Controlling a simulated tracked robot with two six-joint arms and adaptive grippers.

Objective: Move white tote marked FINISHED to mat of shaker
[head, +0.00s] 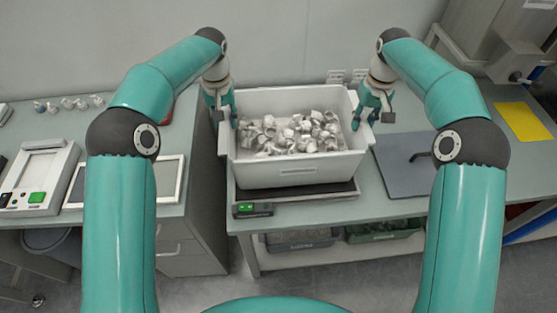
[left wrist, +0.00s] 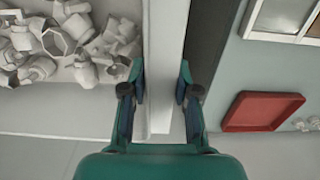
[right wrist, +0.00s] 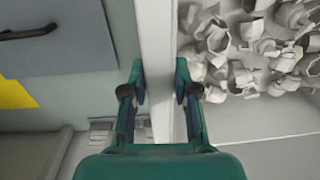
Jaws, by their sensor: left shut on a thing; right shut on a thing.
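A white tote (head: 290,173) full of pale grey caps (head: 285,132) is over a dark platform (head: 300,193) with a green-lit display; I cannot tell whether it touches it. No FINISHED marking is legible. My left gripper (head: 227,112) is shut on the tote's left wall, whose rim runs between the fingers in the left wrist view (left wrist: 165,90). My right gripper (head: 367,110) is shut on the right wall, also seen in the right wrist view (right wrist: 158,90). A blue-grey flat sheet (head: 405,180) and a yellow mat (head: 523,121) lie to the right; which is the shaker's is unclear.
A dark handle (head: 421,155) stands on the blue-grey sheet. A grey machine (head: 515,65) stands at the back right. A red tray (left wrist: 262,111) and a device with a green button (head: 38,180) are on the left bench. Bins (head: 385,230) sit below the table.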

